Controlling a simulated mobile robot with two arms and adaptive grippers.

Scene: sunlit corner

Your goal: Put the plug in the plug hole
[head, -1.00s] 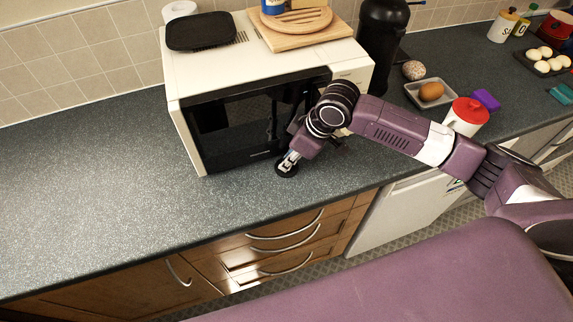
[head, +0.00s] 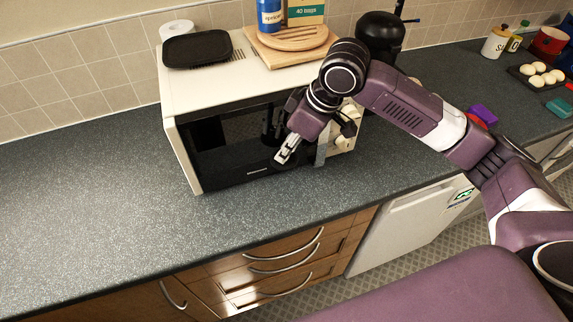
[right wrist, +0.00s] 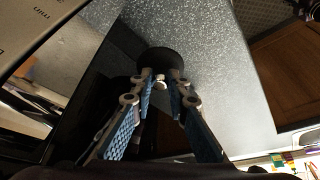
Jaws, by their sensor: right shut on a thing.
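My right gripper (head: 287,150) is in front of the dark door of the white microwave, near its lower edge. It is shut on the plug, a round black disc with a small pale knob. The plug (right wrist: 158,58) shows in the right wrist view, held between the fingertips, with the grey worktop behind it. In the head view the plug is hard to make out against the dark door. No plug hole is in view. My left gripper is not in view.
The microwave (head: 184,97) stands on the speckled grey worktop (head: 90,200), with a black griddle (head: 197,48) and wooden boards (head: 295,40) on top. A black appliance (head: 379,36) stands behind my right arm. The worktop left of the microwave is clear.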

